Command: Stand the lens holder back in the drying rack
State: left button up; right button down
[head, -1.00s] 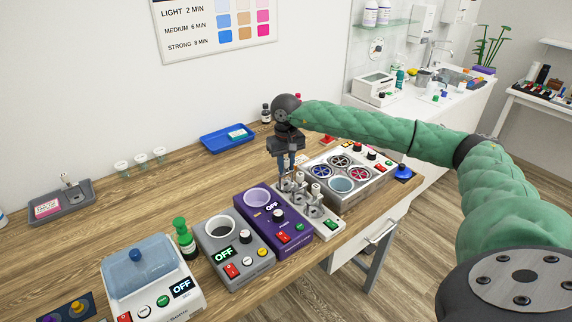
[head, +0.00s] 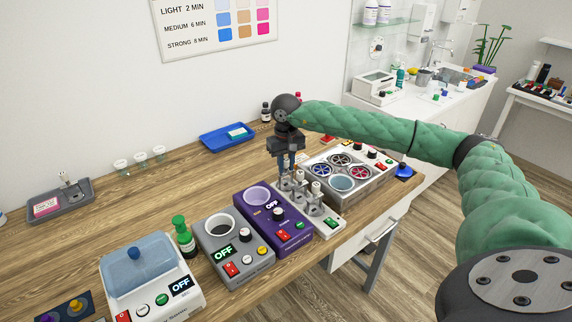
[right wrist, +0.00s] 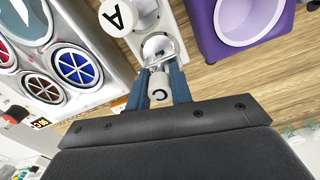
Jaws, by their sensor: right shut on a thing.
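My right gripper (head: 287,170) points down over the far end of a low white unit (head: 332,228), which looks like the drying rack and carries several metal holders with white caps. In the right wrist view the blue fingers (right wrist: 160,88) are shut on the white cap of the lens holder (right wrist: 159,92), marked C. Another white cap marked A (right wrist: 118,16) shows beyond it. The held holder's lower end is hidden, so I cannot tell whether it stands in the rack. My left gripper is not in view.
A purple bath unit (head: 276,224) stands close on the left of the rack and a metal unit with several round grilles (head: 372,183) close on its right. A blue tray (head: 228,138) lies behind.

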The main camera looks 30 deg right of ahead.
jog(key=shift+f+b, duration=0.3)
jog(key=shift+b, duration=0.05)
dwell(0.4)
jog(key=c, duration=0.8)
grip_release()
jog(key=shift+c, duration=0.2)
jog(key=shift+r, duration=0.1)
jog(key=shift+r+p, duration=0.3)
jog(key=shift+r, duration=2.65)
